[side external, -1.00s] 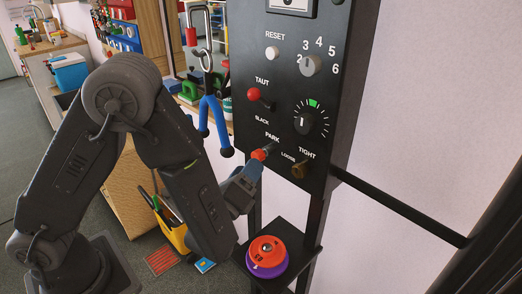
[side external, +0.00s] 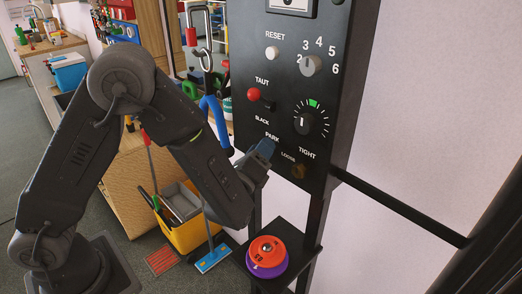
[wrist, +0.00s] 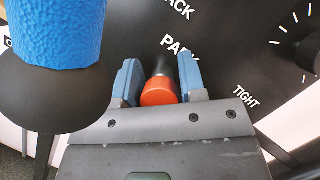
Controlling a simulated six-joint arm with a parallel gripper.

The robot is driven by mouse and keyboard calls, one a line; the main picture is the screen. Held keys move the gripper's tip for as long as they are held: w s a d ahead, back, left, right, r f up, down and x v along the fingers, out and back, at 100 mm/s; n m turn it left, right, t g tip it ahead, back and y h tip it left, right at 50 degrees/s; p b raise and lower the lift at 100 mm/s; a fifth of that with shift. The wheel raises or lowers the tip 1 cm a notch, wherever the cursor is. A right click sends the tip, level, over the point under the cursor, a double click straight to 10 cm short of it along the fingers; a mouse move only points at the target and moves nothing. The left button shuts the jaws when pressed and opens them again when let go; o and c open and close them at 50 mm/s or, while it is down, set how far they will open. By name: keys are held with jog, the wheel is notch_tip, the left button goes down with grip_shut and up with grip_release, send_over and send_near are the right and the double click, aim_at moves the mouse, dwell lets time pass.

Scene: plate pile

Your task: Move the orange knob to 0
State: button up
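The orange knob (wrist: 159,91) is the end of a short black lever by the PARK label on the black panel (side external: 285,120). In the wrist view it lies between the two blue fingers of my gripper (wrist: 160,80). It nearly fills the gap, close to the right finger; whether both fingers press on it is unclear. In the side view my gripper (side external: 263,150) is at the panel just below PARK and hides this knob. No clear 0 mark can be read near it.
A blue hook with black ends (side external: 215,112) hangs left of the panel and looms large at left in the wrist view (wrist: 60,35). A red knob (side external: 253,94), a grey dial (side external: 311,65) and a brown knob (side external: 299,171) are nearby. Orange and purple discs (side external: 267,250) sit below.

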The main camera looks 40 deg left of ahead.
grip_shut()
jog(key=shift+s, duration=1.35)
jog(key=shift+o, duration=2)
grip_release()
jog(key=v, duration=1.4)
jog(key=shift+w+r, duration=0.1)
